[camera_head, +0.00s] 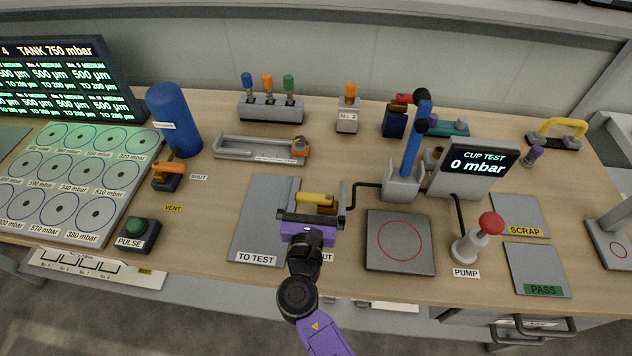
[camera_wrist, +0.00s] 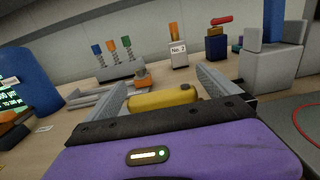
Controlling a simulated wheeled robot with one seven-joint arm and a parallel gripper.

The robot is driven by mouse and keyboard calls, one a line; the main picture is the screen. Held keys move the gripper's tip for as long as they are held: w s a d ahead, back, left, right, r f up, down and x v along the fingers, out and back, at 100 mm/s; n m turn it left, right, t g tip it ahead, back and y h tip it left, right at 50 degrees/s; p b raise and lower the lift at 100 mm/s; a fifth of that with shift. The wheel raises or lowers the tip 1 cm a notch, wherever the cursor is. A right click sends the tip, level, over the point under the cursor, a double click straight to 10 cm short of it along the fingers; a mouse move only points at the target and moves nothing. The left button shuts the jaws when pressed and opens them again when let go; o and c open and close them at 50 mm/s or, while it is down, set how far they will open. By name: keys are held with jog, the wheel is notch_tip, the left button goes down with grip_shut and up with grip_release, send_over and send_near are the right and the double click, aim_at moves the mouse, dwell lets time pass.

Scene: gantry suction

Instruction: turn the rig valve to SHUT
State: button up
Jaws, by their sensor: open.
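A yellow bar-shaped handle (camera_head: 316,198) lies between the parted fingers of my gripper (camera_head: 313,194), with a brass-coloured part beside it. In the wrist view the yellow handle (camera_wrist: 163,99) lies crosswise between the two grey fingers of my gripper (camera_wrist: 163,84), with a gap at the sides. I cannot tell whether either finger touches it. My gripper is open. Its palm hides what is under the handle, and a label ending in "UT" is partly covered. An orange-handled valve (camera_head: 168,168) stands at the left, with a SHUT label (camera_head: 198,177) and a VENT label (camera_head: 173,209) beside it.
A grey TO TEST mat (camera_head: 257,235) lies left of my gripper. A grey plate with a red circle (camera_head: 400,262) lies to the right. A black hose (camera_head: 364,185) runs toward the CUP TEST display (camera_head: 478,165). The red-topped PUMP (camera_head: 480,240) and blue tank (camera_head: 174,120) stand upright.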

jog(key=shift+w, duration=0.7)
jog(key=c, duration=2)
jog(key=shift+c, duration=0.2)
